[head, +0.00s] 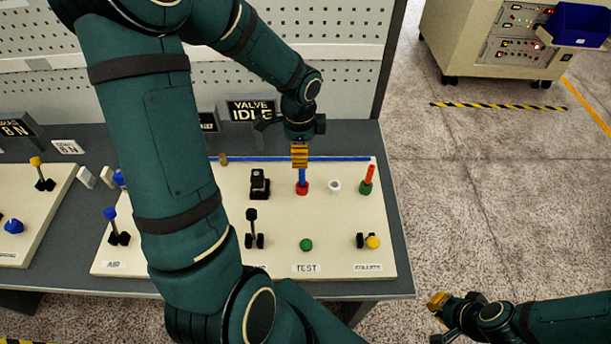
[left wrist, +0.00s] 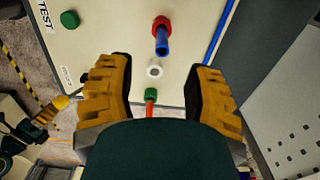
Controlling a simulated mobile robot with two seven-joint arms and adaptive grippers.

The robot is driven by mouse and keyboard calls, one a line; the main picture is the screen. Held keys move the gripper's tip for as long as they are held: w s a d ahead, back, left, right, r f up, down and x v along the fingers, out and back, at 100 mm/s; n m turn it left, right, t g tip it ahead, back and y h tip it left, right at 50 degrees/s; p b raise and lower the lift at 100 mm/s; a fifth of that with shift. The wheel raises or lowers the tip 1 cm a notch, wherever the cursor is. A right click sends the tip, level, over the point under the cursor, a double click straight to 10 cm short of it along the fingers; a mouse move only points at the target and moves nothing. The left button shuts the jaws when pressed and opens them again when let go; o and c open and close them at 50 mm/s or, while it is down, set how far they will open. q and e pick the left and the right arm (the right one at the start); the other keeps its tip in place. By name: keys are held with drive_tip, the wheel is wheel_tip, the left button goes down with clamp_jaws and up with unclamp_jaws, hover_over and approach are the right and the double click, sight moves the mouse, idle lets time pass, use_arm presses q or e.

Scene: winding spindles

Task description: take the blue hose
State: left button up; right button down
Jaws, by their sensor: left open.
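The blue hose (head: 302,175) is a short upright tube standing in a red socket (head: 302,188) on the cream panel. In the left wrist view the blue hose (left wrist: 162,44) shows beyond the fingertips, sideways between them, and nothing is clasped. My left gripper (head: 299,164) points down at the hose; its yellow fingers hide the hose's top in the head view. In the left wrist view the left gripper (left wrist: 163,70) is open with a wide gap. My right gripper (head: 437,302) is off the table at the lower right, and its jaw gap is unclear.
A white empty socket (head: 335,186) and a red hose (head: 370,173) in a green socket (head: 366,188) stand right of the blue hose. A black switch (head: 259,183) stands left. A VALVE IDLE sign (head: 250,109) is behind. A blue strip (head: 345,158) runs along the panel's back edge.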

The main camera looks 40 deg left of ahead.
sight(302, 176)
use_arm(q)
wheel_tip(302, 176, down, 6)
drive_tip(key=shift+f+b, duration=0.2)
drive_tip(key=shift+b, duration=0.2)
drive_tip(key=f, duration=0.4)
drive_tip(key=shift+w+f+b, duration=0.25)
drive_tip(key=shift+w+b, duration=0.05)
clamp_jaws()
